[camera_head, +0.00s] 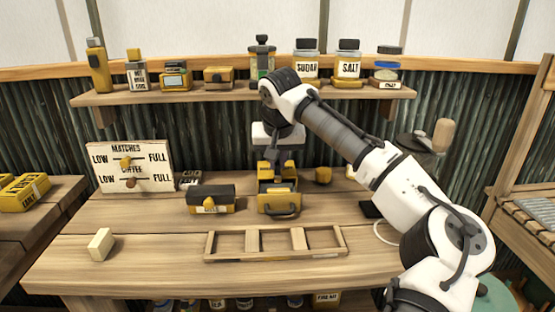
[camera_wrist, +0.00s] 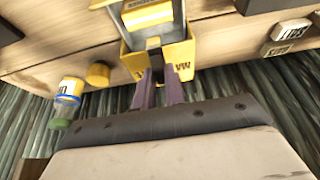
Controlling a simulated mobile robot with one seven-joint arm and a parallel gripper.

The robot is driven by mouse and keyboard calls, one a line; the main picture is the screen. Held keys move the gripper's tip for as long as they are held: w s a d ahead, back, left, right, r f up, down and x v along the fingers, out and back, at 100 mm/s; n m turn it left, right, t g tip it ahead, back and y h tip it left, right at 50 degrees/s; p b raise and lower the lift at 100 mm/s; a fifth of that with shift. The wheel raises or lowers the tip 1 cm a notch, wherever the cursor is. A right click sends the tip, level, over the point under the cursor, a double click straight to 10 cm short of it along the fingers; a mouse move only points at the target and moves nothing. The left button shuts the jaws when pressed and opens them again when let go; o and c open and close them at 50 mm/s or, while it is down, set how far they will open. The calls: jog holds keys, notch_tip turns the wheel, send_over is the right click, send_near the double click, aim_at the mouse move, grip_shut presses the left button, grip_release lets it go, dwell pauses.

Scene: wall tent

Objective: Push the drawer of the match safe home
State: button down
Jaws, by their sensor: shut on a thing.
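The match safe (camera_head: 265,172) is a yellow box standing on the workbench, with part of its lettering showing in the wrist view (camera_wrist: 182,62). Its drawer (camera_head: 279,204) sticks out toward the front of the bench, with a dark handle on its face. My gripper (camera_head: 277,163) reaches down from above at the back of the safe. In the wrist view its two purple fingers (camera_wrist: 159,86) are closed at the safe's near wall, with yellow between them. The exact contact is partly hidden by my fingers and wrist.
A yellow tin with a dark lid (camera_head: 211,199) stands just left of the safe. A wooden divided frame (camera_head: 275,257) lies in front. A pale block (camera_head: 101,244) is at front left. A sign (camera_head: 131,167) stands behind left. The shelf (camera_head: 220,95) above holds jars and tins.

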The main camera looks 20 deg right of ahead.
jog(key=shift+r+p, duration=0.8)
jog(key=shift+p, duration=0.1)
jog(key=c, duration=1.4)
grip_release()
jog(key=shift+c, duration=0.2)
jog(key=b+v, duration=0.1)
jog(key=v, duration=1.2)
jog(key=shift+s+r, duration=0.2)
jog(key=shift+r, duration=0.1)
